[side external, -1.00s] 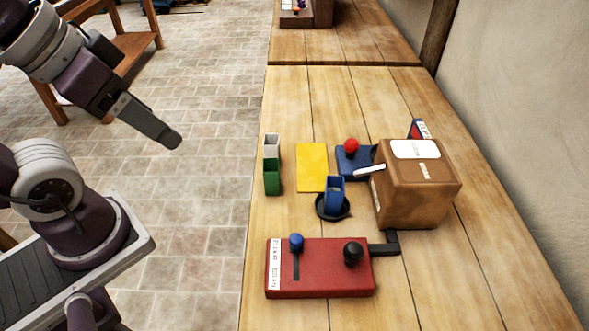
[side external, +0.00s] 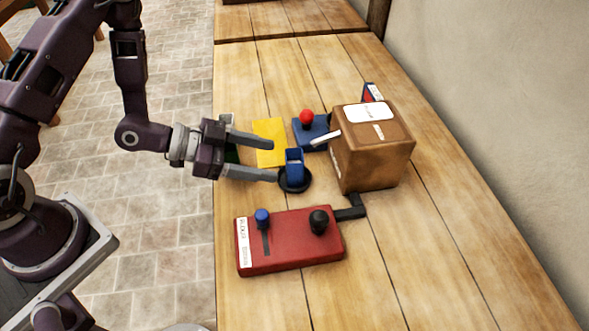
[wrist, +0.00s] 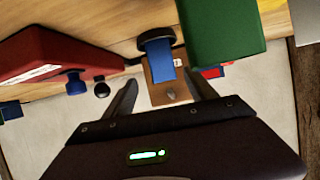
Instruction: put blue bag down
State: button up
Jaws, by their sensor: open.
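The blue bag (side external: 294,165) is a small, upright, open-topped blue holder. It stands on a round black dish (side external: 305,184) on the wooden table, and nothing grips it. My gripper (side external: 275,160) is open and comes in from the left, its fingers spread and pointing at the bag. In the side view the fingertips end just short of the bag's left side. In the wrist view the bag (wrist: 160,62) shows beyond and between the fingertips (wrist: 163,86), with the dish (wrist: 157,37) at its end.
A green block (wrist: 215,30) is close beside the gripper, mostly hidden in the side view. A yellow sheet (side external: 270,130) lies behind. A blue base with a red knob (side external: 307,117) and a brown box (side external: 372,150) stand right. A red lever box (side external: 290,240) is in front.

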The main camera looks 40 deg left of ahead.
aim_at(295, 162)
jog(key=shift+d, duration=0.3)
jog(key=x, duration=0.6)
jog(key=shift+w, duration=0.6)
grip_shut()
